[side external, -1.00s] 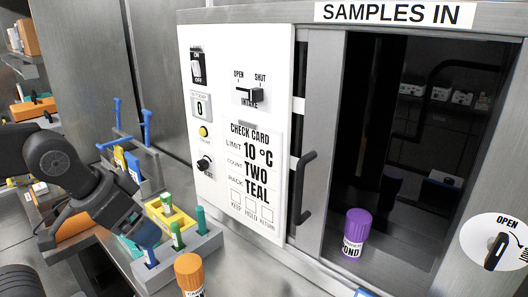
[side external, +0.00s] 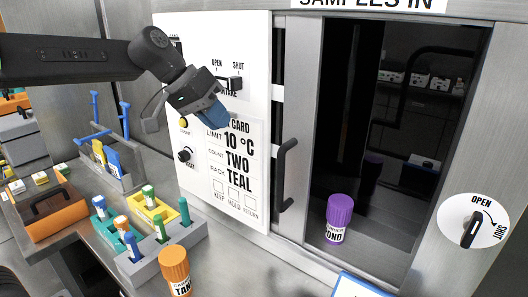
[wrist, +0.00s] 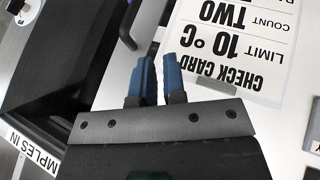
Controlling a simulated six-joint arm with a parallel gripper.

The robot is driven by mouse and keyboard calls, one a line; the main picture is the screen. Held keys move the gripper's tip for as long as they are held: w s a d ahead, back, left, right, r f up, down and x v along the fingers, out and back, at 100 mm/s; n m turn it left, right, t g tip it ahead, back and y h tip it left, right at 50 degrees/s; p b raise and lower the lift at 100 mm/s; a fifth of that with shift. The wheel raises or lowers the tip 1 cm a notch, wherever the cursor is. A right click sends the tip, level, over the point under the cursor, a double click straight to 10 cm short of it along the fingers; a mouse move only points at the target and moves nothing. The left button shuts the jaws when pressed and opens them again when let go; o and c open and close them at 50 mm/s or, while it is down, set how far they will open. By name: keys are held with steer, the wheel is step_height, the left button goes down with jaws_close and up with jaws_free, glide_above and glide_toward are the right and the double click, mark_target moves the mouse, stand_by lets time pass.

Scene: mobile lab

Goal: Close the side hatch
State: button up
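The side hatch under the SAMPLES IN sign (side external: 372,4) stands open, showing a dark interior (side external: 385,150). Its grey sliding door (side external: 294,110), with a black vertical handle (side external: 287,175), is at the left of the opening. A round white dial (side external: 474,220) marked OPEN and SHUT, with a black knob, is right of the opening. My gripper (side external: 213,112) is in front of the white panel, left of the handle and apart from it. In the wrist view its blue fingers (wrist: 158,80) have a narrow gap between them and hold nothing. The handle (wrist: 128,26) shows beyond them.
A purple-capped jar (side external: 338,218) stands at the opening's sill. An orange-capped jar (side external: 175,270) and a grey rack (side external: 165,257) of several coloured vials stand on the bench. The white panel (side external: 215,165) carries switches and a check card.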

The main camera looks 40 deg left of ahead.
steer(key=shift+w+f, duration=0.1)
steer(key=shift+w, duration=0.25)
steer(key=shift+c, duration=0.6)
steer(key=shift+w+d+f, duration=0.15)
steer(key=shift+d+f, duration=0.05)
steer(key=shift+f, duration=0.05)
jaws_close()
steer(key=w+d+f, duration=0.4)
steer(key=d+f, duration=0.3)
steer(key=shift+w+d, duration=0.25)
steer(key=shift+w, duration=0.15)
steer(key=shift+f, duration=0.1)
steer(key=d, duration=2.5)
steer(key=shift+d, duration=0.25)
steer(key=shift+s, duration=0.1)
